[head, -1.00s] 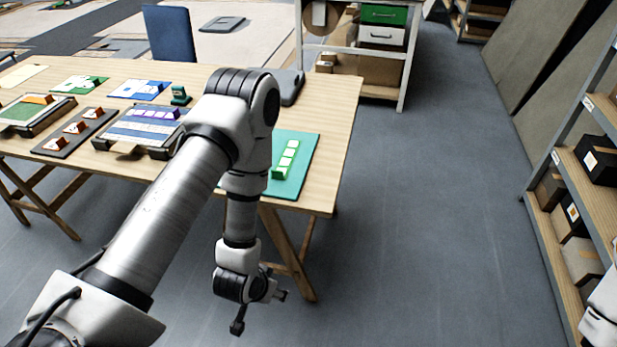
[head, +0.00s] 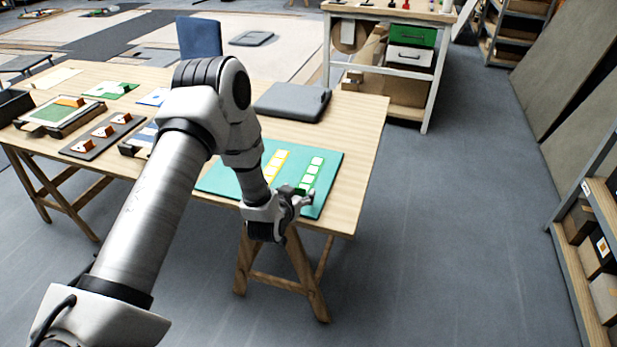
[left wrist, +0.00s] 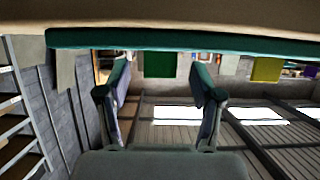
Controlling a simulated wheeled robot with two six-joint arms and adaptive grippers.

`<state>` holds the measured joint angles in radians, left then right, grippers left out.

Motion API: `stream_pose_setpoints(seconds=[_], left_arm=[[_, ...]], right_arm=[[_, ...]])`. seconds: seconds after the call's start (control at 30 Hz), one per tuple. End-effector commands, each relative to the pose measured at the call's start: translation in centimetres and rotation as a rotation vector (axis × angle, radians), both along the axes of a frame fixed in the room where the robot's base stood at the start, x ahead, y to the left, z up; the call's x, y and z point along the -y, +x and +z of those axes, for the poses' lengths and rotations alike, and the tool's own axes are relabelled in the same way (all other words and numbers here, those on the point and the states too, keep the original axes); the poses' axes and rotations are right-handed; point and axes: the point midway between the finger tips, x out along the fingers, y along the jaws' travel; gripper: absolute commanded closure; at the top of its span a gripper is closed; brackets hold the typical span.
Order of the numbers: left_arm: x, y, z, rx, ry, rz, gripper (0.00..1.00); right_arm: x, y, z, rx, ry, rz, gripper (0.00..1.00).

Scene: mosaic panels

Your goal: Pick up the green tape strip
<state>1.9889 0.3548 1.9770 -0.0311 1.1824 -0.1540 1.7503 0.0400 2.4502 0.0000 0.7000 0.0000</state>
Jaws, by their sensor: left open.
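The green tape strip (head: 313,172), with white squares along it, lies on the right part of the teal mat (head: 226,181) near the table's front right corner. My left gripper (head: 304,196) is at the strip's near end, low by the mat's front edge. The left wrist view is upside down. My right gripper is not in view.
A yellow strip (head: 276,166) with pale squares lies left of the green one on the mat; my arm partly hides that area. A grey case (head: 291,103) lies behind the mat. The floor right of the table is clear.

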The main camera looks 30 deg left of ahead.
Motion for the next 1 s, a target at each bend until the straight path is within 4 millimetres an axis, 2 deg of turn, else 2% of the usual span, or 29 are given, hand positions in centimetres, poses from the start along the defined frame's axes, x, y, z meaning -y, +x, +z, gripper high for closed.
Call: stream_pose_setpoints(seconds=[0.1, 0.27, 0.37, 0.4, 0.43, 0.8, 1.0], left_arm=[[-0.2, 0.8, -0.4, -0.002, -0.001, 0.000, 0.34], [-0.2, 0.8, -0.4, -0.002, -0.001, 0.000, 0.34], [-0.2, 0.8, -0.4, -0.002, -0.001, 0.000, 0.65], [-0.2, 0.8, -0.4, -0.002, -0.001, 0.000, 0.79], [-0.2, 0.8, -0.4, -0.002, -0.001, 0.000, 0.82], [-0.2, 0.8, -0.3, -0.002, -0.001, 0.000, 0.82], [-0.2, 0.8, 1.0, 0.001, -0.001, 0.000, 0.82]], right_arm=[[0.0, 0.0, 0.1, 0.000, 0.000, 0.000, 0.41], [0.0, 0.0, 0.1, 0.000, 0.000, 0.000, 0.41], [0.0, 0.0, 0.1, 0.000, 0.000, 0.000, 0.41], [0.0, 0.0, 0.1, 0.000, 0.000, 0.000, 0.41], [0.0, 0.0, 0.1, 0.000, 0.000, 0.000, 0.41], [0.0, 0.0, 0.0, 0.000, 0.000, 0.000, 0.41], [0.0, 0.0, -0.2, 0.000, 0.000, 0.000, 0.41]])
